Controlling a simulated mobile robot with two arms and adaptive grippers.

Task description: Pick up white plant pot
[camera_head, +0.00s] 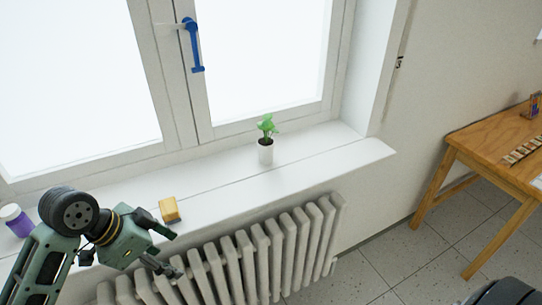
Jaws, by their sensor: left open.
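A small white plant pot (265,154) with a green plant (267,128) stands upright on the white windowsill, right of the picture's middle. My left arm comes in from the lower left, and its gripper (173,252) is open at the sill's front edge, above the radiator. The gripper is left of the pot and nearer to me, well apart from it, with nothing seen between its fingers. A dark curved part at the bottom right corner may belong to my right arm, but the right gripper does not show.
A yellow block (169,210) lies on the sill near my left gripper. A purple bottle with a white cap (16,220) stands at the far left. A ribbed radiator (262,258) is below the sill. A wooden table (490,150) is at the right. The sill around the pot is clear.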

